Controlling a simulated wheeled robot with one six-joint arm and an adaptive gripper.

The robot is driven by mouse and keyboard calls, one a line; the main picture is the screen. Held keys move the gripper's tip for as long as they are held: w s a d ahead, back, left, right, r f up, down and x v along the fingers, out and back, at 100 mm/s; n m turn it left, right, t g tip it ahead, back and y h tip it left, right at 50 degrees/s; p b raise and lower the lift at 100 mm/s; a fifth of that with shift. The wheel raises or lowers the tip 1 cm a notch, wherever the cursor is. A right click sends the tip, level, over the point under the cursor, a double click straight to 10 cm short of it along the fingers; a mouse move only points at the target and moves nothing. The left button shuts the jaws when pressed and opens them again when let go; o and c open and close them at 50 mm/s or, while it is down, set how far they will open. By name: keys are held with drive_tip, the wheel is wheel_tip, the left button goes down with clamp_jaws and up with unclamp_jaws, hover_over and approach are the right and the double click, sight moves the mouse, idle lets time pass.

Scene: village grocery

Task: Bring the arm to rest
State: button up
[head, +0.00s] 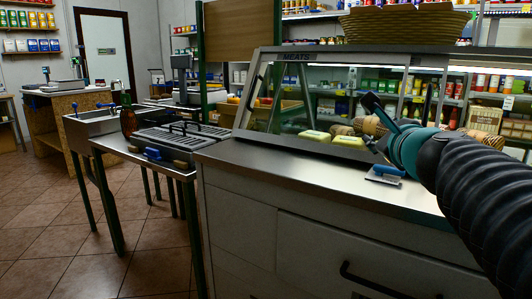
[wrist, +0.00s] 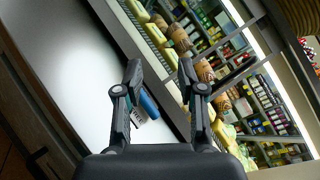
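My arm reaches in from the right in the head view, with my gripper (head: 374,112) above the steel counter (head: 290,167). In the wrist view my gripper (wrist: 160,68) has its two fingers apart and nothing held between them. A small tool with a blue handle and a pale, flat part (head: 384,178) lies on the counter below my gripper in the head view. In the wrist view its blue handle (wrist: 148,104) shows beyond the fingers, partly hidden by the left one.
A glass-fronted meat case (head: 300,95) holding cheeses and sausages stands along the counter's back. At left are a side table with a black grill-like appliance (head: 185,136) and a brown bottle (head: 128,118). The tiled floor at left is clear.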

drive_tip(key=s+a+f+n+g+y, duration=0.25)
drive_tip(key=s+a+f+n, duration=0.2)
drive_tip(key=f+n, duration=0.3)
drive_tip(key=s+a+f+n+g+y, duration=0.2)
drive_tip(key=s+a+f+n+g, duration=0.15)
drive_tip(key=a+f+n, duration=0.35)
drive_tip(key=s+d+f+n+g+h, duration=0.3)
drive_tip(key=s+f+n+g, duration=0.2)
drive_tip(key=s+f+n, duration=0.8)
drive_tip(key=shift+s+d+f+h, duration=0.2)
drive_tip(key=shift+s+f+h, duration=0.15)
drive_tip(key=shift+s+f, duration=0.3)
drive_tip(key=shift+a, duration=0.1)
